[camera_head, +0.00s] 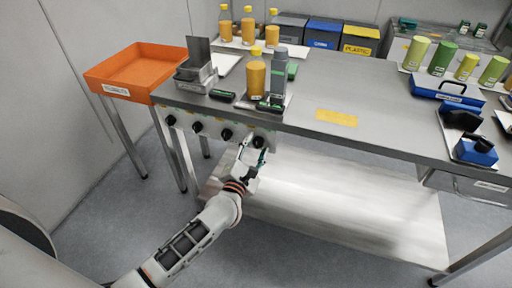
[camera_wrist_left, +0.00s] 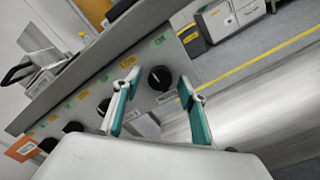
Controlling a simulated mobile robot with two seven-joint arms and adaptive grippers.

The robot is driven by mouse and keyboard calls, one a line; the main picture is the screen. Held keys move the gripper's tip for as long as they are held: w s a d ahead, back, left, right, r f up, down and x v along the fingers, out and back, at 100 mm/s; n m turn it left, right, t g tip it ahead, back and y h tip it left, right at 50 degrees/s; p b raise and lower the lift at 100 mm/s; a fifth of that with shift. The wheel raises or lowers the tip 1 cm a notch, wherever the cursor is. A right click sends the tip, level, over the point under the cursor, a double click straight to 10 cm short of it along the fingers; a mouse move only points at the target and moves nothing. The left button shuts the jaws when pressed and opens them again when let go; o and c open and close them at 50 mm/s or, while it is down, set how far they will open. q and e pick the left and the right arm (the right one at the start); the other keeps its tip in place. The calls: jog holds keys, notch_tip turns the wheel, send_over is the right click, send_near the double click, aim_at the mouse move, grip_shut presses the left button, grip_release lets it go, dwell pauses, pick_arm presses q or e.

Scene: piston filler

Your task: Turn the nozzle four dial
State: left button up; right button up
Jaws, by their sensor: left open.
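A row of black dials sits on the grey front panel (camera_head: 212,130) under the table's left edge. The rightmost dial (camera_head: 258,142), which I take as nozzle four, also shows in the left wrist view (camera_wrist_left: 160,78). My left gripper (camera_head: 256,156) is just below and in front of this dial, partly overlapping it in the head view. In the left wrist view its teal fingers (camera_wrist_left: 158,84) are open, with the dial showing between their tips. Contact cannot be told. My right gripper is not in view.
Other dials (camera_head: 227,134) lie to the left along the panel. The steel tabletop (camera_head: 370,100) overhangs the panel. A lower shelf (camera_head: 330,195) is empty below. An orange tray (camera_head: 140,68) stands at left. An orange-filled bottle (camera_head: 256,76) stands above the dial.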

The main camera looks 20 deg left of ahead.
pick_arm(q)
jog(key=c, duration=1.1)
jog(key=shift+r+m+p, duration=0.25)
jog(key=shift+m+p, duration=0.8)
jog(key=shift+m, duration=0.05)
jog(key=shift+m+p, duration=0.3)
jog(key=shift+m, duration=0.1)
jog(key=m+p, duration=0.2)
jog(key=m, duration=0.1)
jog(key=shift+f+m+p, duration=0.15)
jog(key=shift+m+p, duration=0.65)
jog(key=shift+m, duration=0.4)
jog(key=shift+f+m, duration=0.1)
jog(key=shift+m, duration=0.3)
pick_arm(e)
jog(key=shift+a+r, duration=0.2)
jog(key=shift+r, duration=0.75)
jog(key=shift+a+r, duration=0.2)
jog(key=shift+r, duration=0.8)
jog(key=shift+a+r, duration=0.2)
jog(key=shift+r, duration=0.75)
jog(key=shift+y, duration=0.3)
